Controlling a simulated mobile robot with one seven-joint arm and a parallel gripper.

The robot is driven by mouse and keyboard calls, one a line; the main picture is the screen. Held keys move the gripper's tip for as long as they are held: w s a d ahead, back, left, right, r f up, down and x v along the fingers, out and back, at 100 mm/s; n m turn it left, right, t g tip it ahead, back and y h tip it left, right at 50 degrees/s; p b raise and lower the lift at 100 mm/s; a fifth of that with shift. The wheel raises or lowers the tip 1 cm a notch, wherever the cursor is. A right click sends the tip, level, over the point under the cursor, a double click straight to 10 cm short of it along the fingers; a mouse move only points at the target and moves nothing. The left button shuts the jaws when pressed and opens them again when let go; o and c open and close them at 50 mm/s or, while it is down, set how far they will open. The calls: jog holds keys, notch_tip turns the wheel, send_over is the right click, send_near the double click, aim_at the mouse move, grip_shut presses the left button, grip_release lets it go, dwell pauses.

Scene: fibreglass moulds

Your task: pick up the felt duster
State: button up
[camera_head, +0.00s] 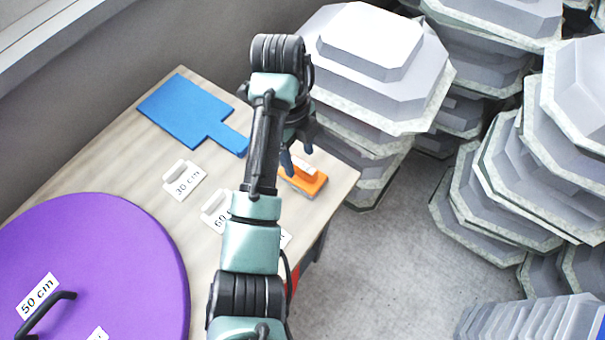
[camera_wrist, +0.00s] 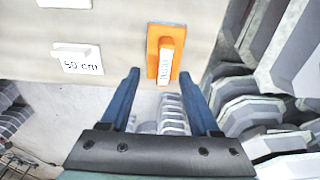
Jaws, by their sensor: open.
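The felt duster appears to be the orange block with a pale, labelled handle on top (camera_head: 309,184). It lies flat on the table near its right corner. In the wrist view the duster (camera_wrist: 153,50) is upper centre, its handle running nearly up and down the picture; the label is too small to read surely. My gripper (camera_head: 297,154) is open and empty, close to the duster in the head view. In the wrist view my gripper's blue fingers (camera_wrist: 159,74) spread to either side of the duster's lower end. I cannot tell the height left between them.
The table (camera_head: 135,175) also bears a blue paddle (camera_head: 185,108), a white "30 cm" block (camera_head: 184,181), another labelled block (camera_head: 213,212) partly behind my arm, and a large purple disc (camera_head: 120,260). Stacked grey moulds (camera_head: 375,75) stand beyond the table's right edge.

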aim_at(302, 165)
jog(key=f, duration=0.1)
jog(key=b, duration=0.1)
jog(key=f+b, duration=0.1)
jog(key=shift+w+d+f, duration=0.15)
jog(key=shift+d+f, duration=0.1)
jog(key=shift+f, duration=0.05)
jog(key=shift+d+f+p, duration=0.1)
jog(key=shift+f+p, duration=0.35)
jog(key=shift+f, duration=0.6)
grip_shut()
